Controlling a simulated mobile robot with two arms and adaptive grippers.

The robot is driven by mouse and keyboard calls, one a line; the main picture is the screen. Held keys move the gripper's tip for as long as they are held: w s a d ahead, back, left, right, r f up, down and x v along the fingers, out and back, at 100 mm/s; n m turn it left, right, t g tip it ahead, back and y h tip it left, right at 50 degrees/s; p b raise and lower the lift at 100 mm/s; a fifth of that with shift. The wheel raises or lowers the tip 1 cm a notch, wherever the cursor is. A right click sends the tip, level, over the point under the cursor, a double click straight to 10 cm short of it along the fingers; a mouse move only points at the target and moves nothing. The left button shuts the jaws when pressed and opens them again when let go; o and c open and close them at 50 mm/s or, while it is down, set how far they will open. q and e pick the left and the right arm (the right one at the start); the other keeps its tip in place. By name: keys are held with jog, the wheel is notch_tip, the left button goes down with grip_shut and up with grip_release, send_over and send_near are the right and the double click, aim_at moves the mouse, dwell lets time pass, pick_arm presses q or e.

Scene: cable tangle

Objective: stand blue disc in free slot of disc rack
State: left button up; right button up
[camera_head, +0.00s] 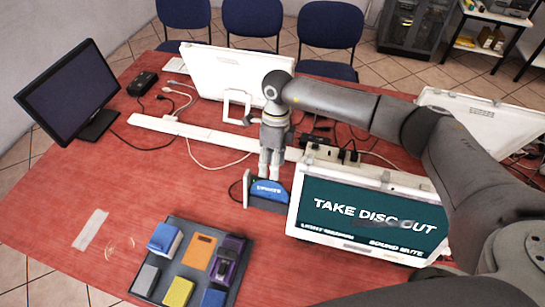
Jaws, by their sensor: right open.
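A blue disc-like piece (268,190) with white lettering stands upright in a small dark holder (268,205), which I take to be the disc rack. Its lower part is hidden in the holder. A thin white upright (246,188) stands at the holder's left end. My right gripper (270,176) points down with open fingers just above and behind the top edge of the blue piece. Whether the fingers touch it I cannot tell. I cannot make out a free slot. My left gripper is not in view.
A white-framed screen (368,215) reading "TAKE DISC OUT" stands close right of the holder. A dark tray (176,232) with several coloured blocks lies at front left. A white power strip (180,127) and cables lie behind. A monitor (70,88) stands at far left. The red table's left middle is mostly clear.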

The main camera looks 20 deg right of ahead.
aim_at(271, 181)
jog(key=b+x, duration=0.4)
jog(key=x, duration=0.3)
jog(key=shift+f+b, duration=0.3)
jog(key=shift+f, duration=0.05)
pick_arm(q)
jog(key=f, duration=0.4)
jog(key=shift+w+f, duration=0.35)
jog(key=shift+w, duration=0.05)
pick_arm(e)
jog(key=shift+r, duration=0.1)
jog(key=shift+c, duration=0.3)
grip_shut()
pick_arm(q)
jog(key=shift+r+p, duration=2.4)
jog(key=shift+p, duration=0.05)
pick_arm(e)
jog(key=v, duration=1.3)
